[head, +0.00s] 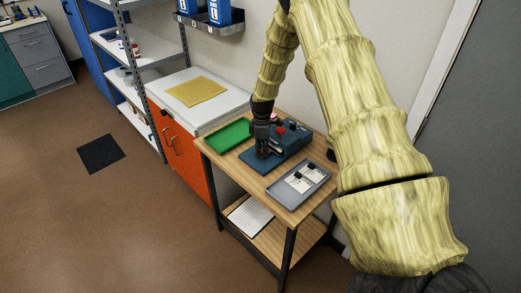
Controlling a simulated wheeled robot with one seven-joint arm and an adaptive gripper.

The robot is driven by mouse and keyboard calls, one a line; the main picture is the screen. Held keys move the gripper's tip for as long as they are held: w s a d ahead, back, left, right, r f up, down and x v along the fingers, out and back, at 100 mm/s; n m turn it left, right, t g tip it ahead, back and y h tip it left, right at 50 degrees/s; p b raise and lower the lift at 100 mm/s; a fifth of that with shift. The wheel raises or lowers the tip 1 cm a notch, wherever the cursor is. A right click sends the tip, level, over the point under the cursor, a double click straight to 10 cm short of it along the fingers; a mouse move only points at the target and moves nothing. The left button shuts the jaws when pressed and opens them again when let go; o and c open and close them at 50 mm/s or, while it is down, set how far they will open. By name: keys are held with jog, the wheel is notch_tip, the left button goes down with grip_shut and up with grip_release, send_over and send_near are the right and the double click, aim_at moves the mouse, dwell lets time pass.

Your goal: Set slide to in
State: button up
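A blue device (289,147) stands on the small wooden table (258,184), with a red knob (281,130) on it. My gripper (262,152) reaches down over the device's left front part. Its dark fingers are small and overlap the device, so I cannot tell whether they touch it or are open or shut. I cannot make out the slide clearly; it may be hidden behind the gripper or too small to see.
A green tray (231,136) lies left of the device. A grey tray (291,200) with white cards and small black pieces lies in front. An orange cabinet (183,152) with a white top and a metal shelf (156,61) stand left. A dark mat (101,154) lies on open floor.

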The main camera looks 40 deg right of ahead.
jog(key=o, duration=0.4)
jog(key=shift+d, duration=0.3)
jog(key=shift+c, duration=0.2)
jog(key=shift+a, duration=0.15)
jog(key=shift+r, duration=0.25)
notch_tip(320, 180, up, 12)
jog(key=shift+f, duration=0.25)
